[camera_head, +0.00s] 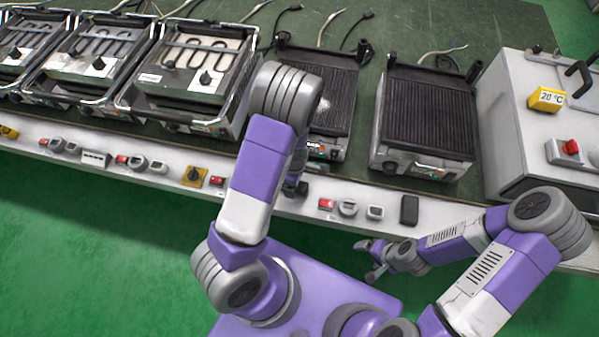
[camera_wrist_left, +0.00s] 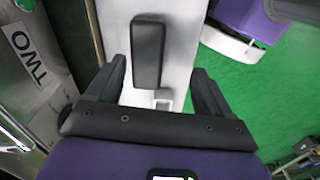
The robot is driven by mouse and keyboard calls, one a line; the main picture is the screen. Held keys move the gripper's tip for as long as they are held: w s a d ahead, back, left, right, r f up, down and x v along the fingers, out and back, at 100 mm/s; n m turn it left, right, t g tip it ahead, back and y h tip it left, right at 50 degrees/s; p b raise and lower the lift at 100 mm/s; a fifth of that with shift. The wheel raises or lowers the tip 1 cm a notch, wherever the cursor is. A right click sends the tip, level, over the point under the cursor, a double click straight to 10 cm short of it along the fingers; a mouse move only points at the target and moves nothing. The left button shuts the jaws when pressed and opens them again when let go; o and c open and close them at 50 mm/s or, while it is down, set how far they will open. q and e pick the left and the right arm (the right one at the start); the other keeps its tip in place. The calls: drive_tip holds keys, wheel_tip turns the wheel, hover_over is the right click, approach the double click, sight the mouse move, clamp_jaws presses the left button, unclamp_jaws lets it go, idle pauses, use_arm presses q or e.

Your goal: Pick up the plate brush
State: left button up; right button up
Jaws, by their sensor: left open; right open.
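A black, rounded block, likely the plate brush (camera_head: 409,209), lies on the white front ledge, right of a small white square fitting. It also shows in the left wrist view, where the black block (camera_wrist_left: 148,50) appears between the finger tips. My left gripper (camera_wrist_left: 160,70) is open and empty. In the head view it is mostly hidden behind my left arm, left of the block and apart from it. My right gripper (camera_head: 370,259) is open and empty in front of the ledge, below and left of the block. Any bristles are hidden.
Two black ribbed grill plates (camera_head: 426,110) stand behind the ledge. Several framed heating units (camera_head: 190,65) fill the left. Switches and fittings line the ledge (camera_head: 265,200). Green floor (camera_head: 90,240) is clear.

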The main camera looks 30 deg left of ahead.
use_arm(q)
drive_tip(key=shift+w+r+n, duration=0.25)
drive_tip(key=shift+w+n, duration=0.15)
drive_tip(key=shift+w, duration=0.3)
drive_tip(key=shift+w+a+f+b, duration=0.1)
drive_tip(key=shift+f+b, duration=0.2)
drive_tip(key=shift+b, duration=0.05)
drive_tip(key=f+b, duration=0.1)
drive_tip(key=f, duration=0.2)
drive_tip(key=a+f+b, duration=0.1)
drive_tip(key=f+b, duration=0.1)
drive_tip(key=f, duration=0.1)
drive_tip(key=shift+a+f, duration=0.2)
drive_tip(key=shift+f, duration=0.1)
drive_tip(key=shift+c, duration=0.5)
drive_tip(key=c, duration=1)
drive_tip(key=shift+r, duration=0.1)
wheel_tip(320, 180, up, 10)
drive_tip(key=p, duration=0.4)
